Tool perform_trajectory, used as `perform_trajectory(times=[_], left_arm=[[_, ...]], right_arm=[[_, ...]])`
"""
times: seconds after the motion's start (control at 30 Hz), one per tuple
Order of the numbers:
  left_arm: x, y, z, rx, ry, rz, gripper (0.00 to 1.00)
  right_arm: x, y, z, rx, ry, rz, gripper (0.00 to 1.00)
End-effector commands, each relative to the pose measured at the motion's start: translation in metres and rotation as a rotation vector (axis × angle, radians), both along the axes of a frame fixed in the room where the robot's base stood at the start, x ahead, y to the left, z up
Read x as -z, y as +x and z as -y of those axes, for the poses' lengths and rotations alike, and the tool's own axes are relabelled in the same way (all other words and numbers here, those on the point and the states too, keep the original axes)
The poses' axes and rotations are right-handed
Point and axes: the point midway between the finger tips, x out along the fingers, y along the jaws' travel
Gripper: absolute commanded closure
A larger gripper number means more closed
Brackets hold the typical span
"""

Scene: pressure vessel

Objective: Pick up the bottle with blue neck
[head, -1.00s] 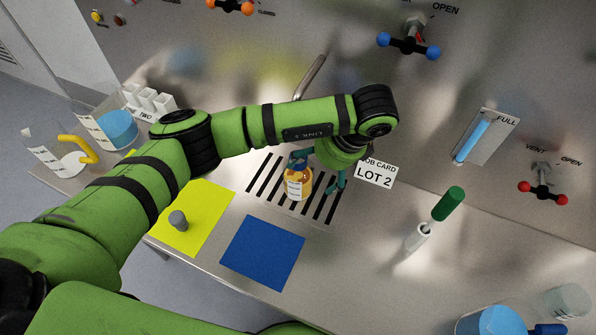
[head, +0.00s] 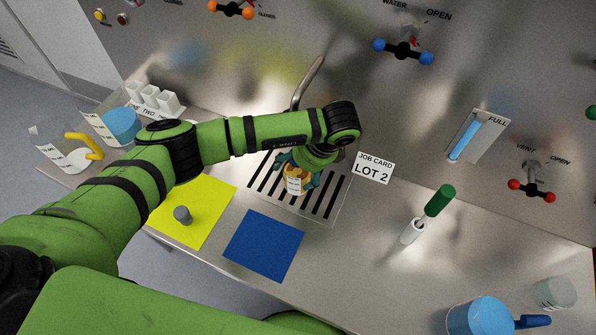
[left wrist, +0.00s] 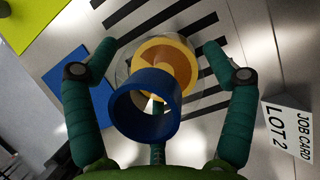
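The bottle (head: 294,181) holds orange-yellow contents and carries a white label. It stands on the slotted drain grate, and my left gripper covers its top in the head view. In the left wrist view its blue neck (left wrist: 146,106) points up at the camera, with the orange body (left wrist: 165,57) below. My left gripper (left wrist: 160,50) is open, with one teal finger on each side of the bottle. Gaps show between fingertips and bottle. The left gripper also shows in the head view (head: 297,172). My right gripper is not in view.
A job card (head: 373,167) stands right of the grate. A yellow mat (head: 205,205) with a grey knob and a blue mat (head: 264,246) lie in front. A curved metal pipe (head: 308,85) rises behind. Beakers stand at far left and lower right.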

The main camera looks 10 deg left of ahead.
Motion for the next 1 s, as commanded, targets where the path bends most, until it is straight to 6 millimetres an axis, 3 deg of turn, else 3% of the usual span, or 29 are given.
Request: perform_trajectory(times=[0.03,0.07,0.53,0.83,1.0], left_arm=[[0.000,0.000,0.000,0.000,0.001,0.001,0.52],[0.000,0.000,0.000,0.000,0.001,0.001,0.62],[-0.002,0.000,0.000,0.000,0.002,0.000,0.62],[-0.034,0.001,0.000,0.003,-0.001,0.007,0.62],[-0.034,-0.021,0.034,0.008,0.000,0.002,0.62]], right_arm=[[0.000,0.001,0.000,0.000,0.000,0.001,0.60],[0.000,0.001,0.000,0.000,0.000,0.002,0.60],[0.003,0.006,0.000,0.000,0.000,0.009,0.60],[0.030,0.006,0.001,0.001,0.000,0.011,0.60],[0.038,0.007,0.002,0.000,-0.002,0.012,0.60]])
